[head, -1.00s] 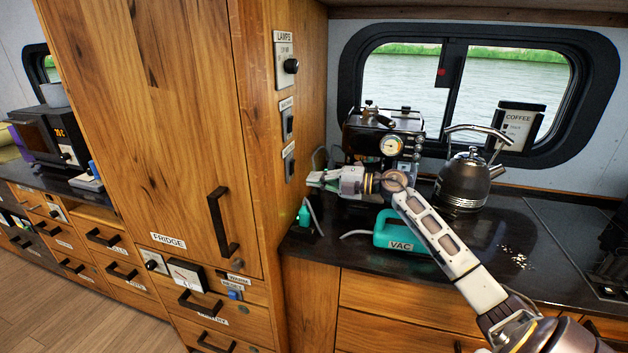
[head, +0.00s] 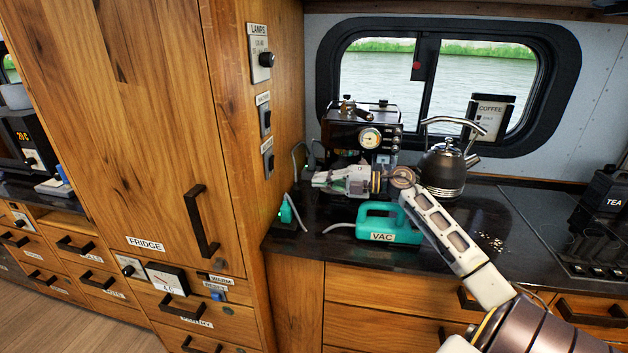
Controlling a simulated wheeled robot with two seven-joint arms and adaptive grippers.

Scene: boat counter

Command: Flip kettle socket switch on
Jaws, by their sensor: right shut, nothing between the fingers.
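Two dark switches with small labels are on the side of the wooden fridge cabinet, an upper one (head: 265,118) and a lower one (head: 268,163). I cannot read their labels well enough to tell which is the kettle socket's, nor their on or off positions. A black kettle (head: 443,171) with a steel handle stands on the counter. My right gripper (head: 311,178) is shut and empty. It points left, above the counter in front of the coffee machine, to the right of and apart from the lower switch. My left gripper is out of view.
A coffee machine (head: 352,132) stands behind my right gripper. A teal VAC device (head: 376,225) with a hose lies on the dark counter below my arm. A LAMPS knob (head: 266,59) is above the switches. A hob (head: 590,262) lies at the right.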

